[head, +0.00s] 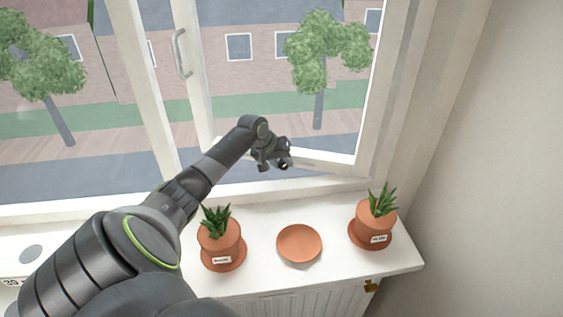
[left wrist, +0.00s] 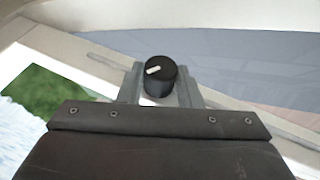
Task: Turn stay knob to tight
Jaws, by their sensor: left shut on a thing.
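The stay knob (left wrist: 160,78) is a round black knob with a white pointer line, seen in the left wrist view. Its pointer is aimed to the left and slightly down in that view. My left gripper (left wrist: 161,92) is shut on the knob, with a grey finger on either side of it. In the head view my left gripper (head: 272,160) is at the lower rail of the open window sash (head: 330,160), and the knob is too small and covered to make out there. Any tight marking cannot be read. My right gripper is not in view.
On the white sill (head: 330,270) stand a left potted plant (head: 221,240), an empty terracotta saucer (head: 299,243) and a right potted plant (head: 372,225). My left arm reaches over the sill's left part. The window handle (head: 181,53) is above. A wall bounds the right side.

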